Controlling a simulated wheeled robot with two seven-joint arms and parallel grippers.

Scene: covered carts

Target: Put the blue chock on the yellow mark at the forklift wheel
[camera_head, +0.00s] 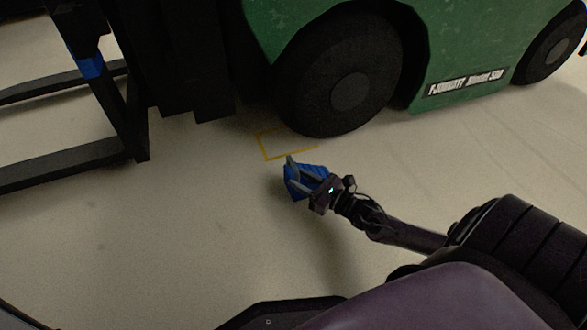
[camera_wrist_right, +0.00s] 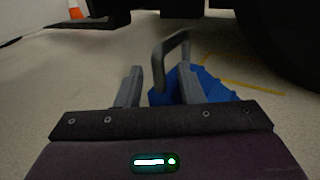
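The blue chock (camera_head: 303,176) is near the front wheel (camera_head: 337,92) of the green forklift, on the near side of the yellow mark (camera_head: 285,157). In the right wrist view the chock (camera_wrist_right: 212,88) has a grey loop handle (camera_wrist_right: 168,48). My right gripper (camera_wrist_right: 158,86) is open around part of the handle, with a gap beside its left finger. It covers part of the chock in the head view (camera_head: 305,181). I cannot tell whether the chock touches the floor. The yellow mark (camera_wrist_right: 245,84) lies beyond the chock. My left gripper is not in view.
The green forklift body (camera_head: 450,50) stands at the back, with dark forks (camera_head: 60,175) at the left. An orange cone (camera_wrist_right: 75,10) shows far off in the right wrist view. The floor (camera_head: 150,240) left of the chock is clear.

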